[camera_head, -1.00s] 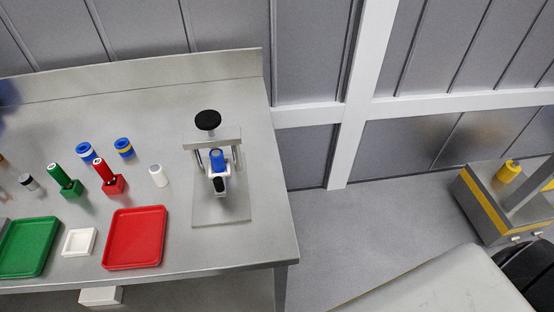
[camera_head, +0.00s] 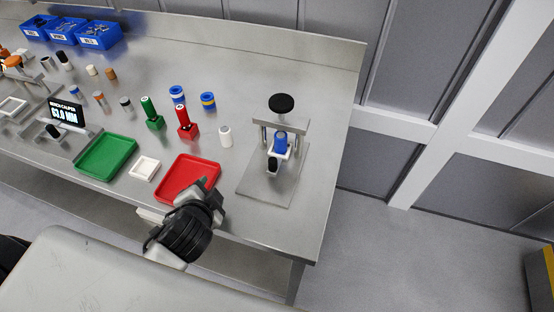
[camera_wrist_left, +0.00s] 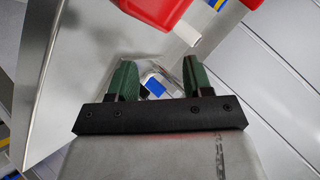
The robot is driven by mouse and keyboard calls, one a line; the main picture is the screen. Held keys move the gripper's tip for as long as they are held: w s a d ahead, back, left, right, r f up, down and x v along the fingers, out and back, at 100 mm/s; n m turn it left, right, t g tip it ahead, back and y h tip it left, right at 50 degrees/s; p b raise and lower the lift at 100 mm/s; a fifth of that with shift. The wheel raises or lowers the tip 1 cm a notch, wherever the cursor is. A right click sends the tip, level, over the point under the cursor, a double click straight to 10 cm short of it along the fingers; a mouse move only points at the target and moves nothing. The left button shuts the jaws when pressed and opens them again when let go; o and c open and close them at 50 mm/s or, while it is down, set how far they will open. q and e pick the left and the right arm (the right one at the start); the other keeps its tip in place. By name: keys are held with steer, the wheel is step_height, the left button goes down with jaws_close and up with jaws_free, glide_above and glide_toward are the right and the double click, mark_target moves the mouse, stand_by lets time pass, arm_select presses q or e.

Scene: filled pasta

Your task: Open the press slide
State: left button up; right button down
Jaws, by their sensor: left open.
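The press (camera_head: 283,126) stands at the right end of the steel table, with a black round knob (camera_head: 281,103) on top and a flat base plate (camera_head: 257,183). Its white slide (camera_head: 291,153) sits under the crossbar, holds a blue cylinder (camera_head: 280,143) and has a black handle (camera_head: 273,165) at the front. My left gripper (camera_head: 207,187) is over the red tray's front edge, to the left of and nearer than the press. In the left wrist view its green fingers (camera_wrist_left: 156,80) are apart, with a blue and white part, probably of the press, beyond them. My right gripper is not in view.
The red tray (camera_head: 170,190), white dish (camera_head: 144,168) and green tray (camera_head: 107,172) line the front. Behind stand a white cylinder (camera_head: 226,139), red holder (camera_head: 187,131), green holder (camera_head: 155,123) and blue rings (camera_head: 177,94). Blue bins (camera_head: 99,39) are at the back left.

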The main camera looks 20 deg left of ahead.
arm_select(q)
steer(key=w+d+r+m+t+h, duration=0.3)
steer(key=w+r+m+t+h, duration=0.45)
steer(key=m, duration=0.95)
steer(key=w+d+f+m+g+h, duration=0.1)
steer(key=d+m+g+h, duration=0.4)
steer(key=m, duration=0.8)
steer(key=m+g, duration=0.4)
steer(key=m, duration=0.3)
glide_toward(273, 159)
steer(key=shift+a+f+h, duration=0.3)
steer(key=shift+a+h, duration=0.15)
steer(key=shift+f, duration=0.2)
steer(key=shift+w+d+f+p, duration=0.15)
steer(key=shift+w+d+p, duration=0.05)
steer(key=shift+p, duration=0.1)
steer(key=p+x, duration=0.1)
steer(key=x, duration=0.9)
steer(key=shift+s+f+p, duration=0.1)
steer(key=shift+p, duration=0.3)
jaws_close()
